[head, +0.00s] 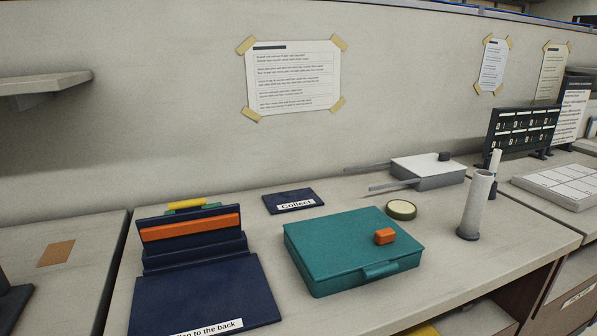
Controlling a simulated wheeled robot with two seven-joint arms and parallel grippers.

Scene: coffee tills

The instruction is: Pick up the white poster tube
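An upright pale grey-white tube (477,204) with a dark round foot stands near the right end of the middle counter. It looks like the white poster tube. A thinner white upright piece (495,160) shows just behind its top; I cannot tell whether it is a separate thing. Neither of my grippers is in view, and nothing of mine is seen touching the tube.
A teal case (345,245) with an orange block (385,236) lies left of the tube. A round green-rimmed tin (401,209) and a grey box with two rods (428,179) are behind. A navy stand (195,240) is at left. Bare counter (500,245) lies right of the tube.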

